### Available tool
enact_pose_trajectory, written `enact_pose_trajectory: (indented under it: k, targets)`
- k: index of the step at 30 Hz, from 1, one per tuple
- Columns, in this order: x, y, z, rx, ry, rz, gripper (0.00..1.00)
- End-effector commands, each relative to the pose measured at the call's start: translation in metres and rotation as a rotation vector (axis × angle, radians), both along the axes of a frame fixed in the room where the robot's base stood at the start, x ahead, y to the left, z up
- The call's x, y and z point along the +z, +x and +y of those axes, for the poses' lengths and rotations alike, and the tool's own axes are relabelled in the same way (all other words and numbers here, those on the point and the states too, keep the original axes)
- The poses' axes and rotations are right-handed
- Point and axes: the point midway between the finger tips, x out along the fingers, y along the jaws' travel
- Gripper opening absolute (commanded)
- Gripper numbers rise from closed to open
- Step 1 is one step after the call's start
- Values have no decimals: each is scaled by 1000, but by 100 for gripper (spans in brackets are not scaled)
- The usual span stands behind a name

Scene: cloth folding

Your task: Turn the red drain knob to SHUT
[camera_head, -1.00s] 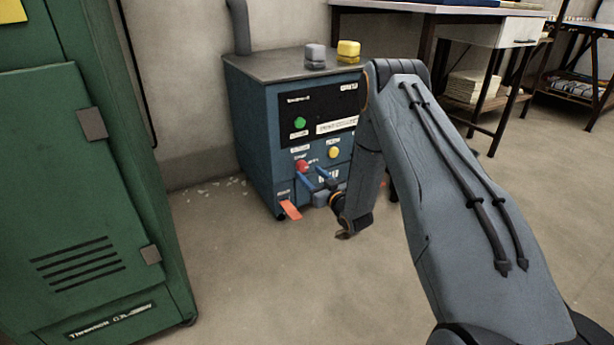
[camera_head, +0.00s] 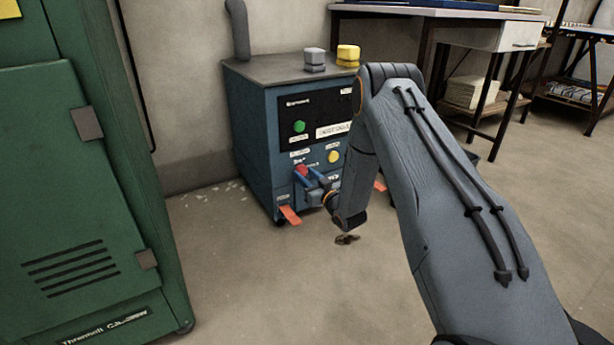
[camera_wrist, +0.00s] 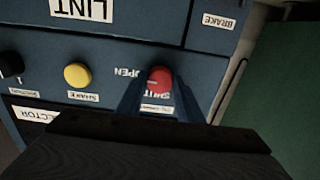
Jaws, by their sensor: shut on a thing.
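The red drain knob (camera_head: 301,170) is on the front of the blue machine (camera_head: 256,145). In the wrist view, which shows the panel upside down, the knob (camera_wrist: 159,76) sits between my blue fingers. My gripper (camera_head: 307,177) is shut on the knob, one finger on each side; it also shows in the wrist view (camera_wrist: 160,92). An OPEN label (camera_wrist: 127,72) is left of the knob and a SHUT label (camera_wrist: 155,95) is below it, partly covered. A small pale mark on the knob appears toward the OPEN side; its exact angle is hard to read.
A yellow button (camera_wrist: 77,75) and a black knob (camera_wrist: 11,67) share the panel. A green cabinet (camera_head: 80,200) stands at the left and a workbench (camera_head: 430,12) behind right. The floor between is mostly clear.

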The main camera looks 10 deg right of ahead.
Motion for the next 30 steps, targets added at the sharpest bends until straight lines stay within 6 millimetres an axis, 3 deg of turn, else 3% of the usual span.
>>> enact_pose_trajectory:
  k: [11, 30]
  targets:
    - [2, 0, -1, -9, -146, -46, 11]
    - [2, 0, -3, -8, -711, -229, 11]
